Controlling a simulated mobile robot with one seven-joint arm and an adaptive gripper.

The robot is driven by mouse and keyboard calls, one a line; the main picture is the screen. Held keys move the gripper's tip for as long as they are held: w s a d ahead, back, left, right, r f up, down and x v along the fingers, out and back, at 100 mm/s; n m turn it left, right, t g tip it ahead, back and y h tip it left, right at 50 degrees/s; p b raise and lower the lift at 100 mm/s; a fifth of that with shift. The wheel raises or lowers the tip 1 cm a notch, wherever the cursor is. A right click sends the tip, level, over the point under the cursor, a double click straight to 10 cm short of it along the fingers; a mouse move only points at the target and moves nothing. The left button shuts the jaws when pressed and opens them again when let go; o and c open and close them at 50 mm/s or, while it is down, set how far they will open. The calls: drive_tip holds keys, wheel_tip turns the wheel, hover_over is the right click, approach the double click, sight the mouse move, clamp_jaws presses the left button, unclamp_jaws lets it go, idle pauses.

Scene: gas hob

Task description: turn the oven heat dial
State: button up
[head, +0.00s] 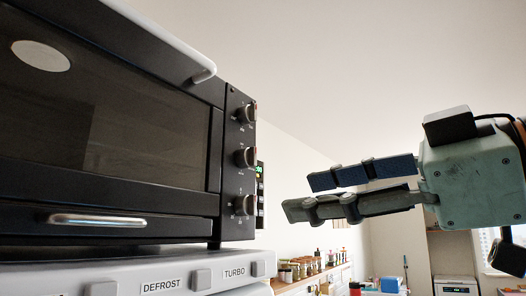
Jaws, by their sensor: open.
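A black oven (110,196) with a dark glass door fills the left of the head view. Its right-hand panel carries three dark dials in a column: a top dial (245,113), a middle dial (245,157) and a bottom dial (243,205). Their markings are too small to read, so I cannot tell which is the heat dial. My gripper (299,195) comes in from the right with its fingers pointing left towards the panel. It is open and empty. In the picture its fingertips are level with the middle and bottom dials, apart from them.
A white handle (165,38) juts out above the oven door, and a metal handle (97,220) sits low on its front. Below is a light panel (130,268) with buttons marked DEFROST and TURBO. A counter with jars (305,269) lies in the background.

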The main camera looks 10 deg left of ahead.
wheel_tip(320, 180, up, 8)
drive_tip(key=w+d+n+g+y, duration=0.1)
drive_tip(key=w+n+g+y, duration=0.1)
drive_tip(key=w+n+y, duration=0.15)
drive_tip(key=n+g+y, duration=0.1)
drive_tip(key=g+y, duration=0.1)
approach(249, 114)
drive_tip(key=p+x, duration=0.3)
drive_tip(key=x, duration=0.5)
drive_tip(key=shift+w+p, duration=0.35)
drive_tip(key=shift+d, duration=0.15)
clamp_jaws()
